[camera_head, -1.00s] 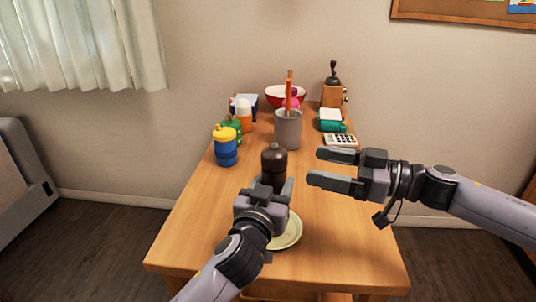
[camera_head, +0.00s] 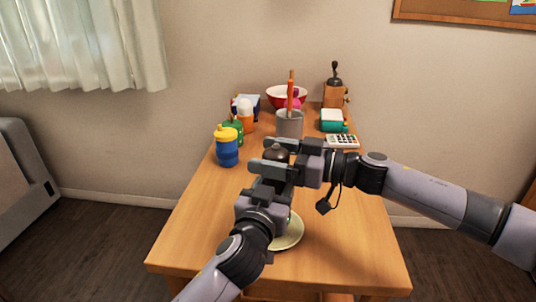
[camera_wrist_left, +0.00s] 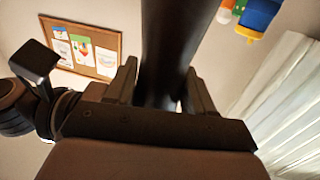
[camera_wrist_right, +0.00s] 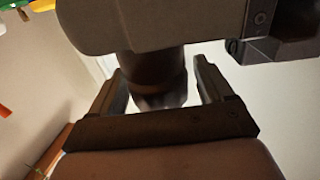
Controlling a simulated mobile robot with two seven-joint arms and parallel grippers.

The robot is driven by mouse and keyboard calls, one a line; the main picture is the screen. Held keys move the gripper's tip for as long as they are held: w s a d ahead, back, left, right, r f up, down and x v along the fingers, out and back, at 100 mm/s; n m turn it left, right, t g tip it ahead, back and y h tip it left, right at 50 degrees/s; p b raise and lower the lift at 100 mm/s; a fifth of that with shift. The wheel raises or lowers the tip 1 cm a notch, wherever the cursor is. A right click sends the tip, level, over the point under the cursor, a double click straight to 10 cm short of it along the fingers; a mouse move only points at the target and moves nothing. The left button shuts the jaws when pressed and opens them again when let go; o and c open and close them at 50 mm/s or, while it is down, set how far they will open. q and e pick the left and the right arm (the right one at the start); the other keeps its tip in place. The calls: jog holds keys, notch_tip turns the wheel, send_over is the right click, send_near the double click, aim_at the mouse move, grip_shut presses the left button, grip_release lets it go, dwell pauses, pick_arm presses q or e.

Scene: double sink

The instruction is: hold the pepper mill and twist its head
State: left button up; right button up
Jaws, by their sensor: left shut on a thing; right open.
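The dark brown pepper mill (camera_head: 276,154) stands upright above the pale plate (camera_head: 287,236); its head shows in the head view and its body is mostly hidden by my grippers. My left gripper (camera_head: 272,183) is shut on the mill's body, which runs between its fingers in the left wrist view (camera_wrist_left: 165,75). My right gripper (camera_head: 276,155) is open at the level of the mill's head, with one finger on each side. In the right wrist view the mill (camera_wrist_right: 155,75) is between the open fingers. I cannot tell whether they touch it.
Behind the mill stand a grey utensil cup (camera_head: 289,124), a blue and yellow bottle (camera_head: 227,147) and a white calculator (camera_head: 342,141). A red bowl (camera_head: 287,94) and a coffee grinder (camera_head: 334,92) are farther back. The table's front right (camera_head: 360,245) is clear.

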jog(key=shift+w+a, duration=0.1)
jog(key=shift+a, duration=0.15)
jog(key=c, duration=1)
jog(key=shift+t, duration=0.3)
jog(key=shift+w+m+t+h, duration=0.15)
jog(key=shift+m+t+h, duration=0.65)
jog(key=shift+m+t, duration=0.9)
jog(key=shift+t, duration=0.3)
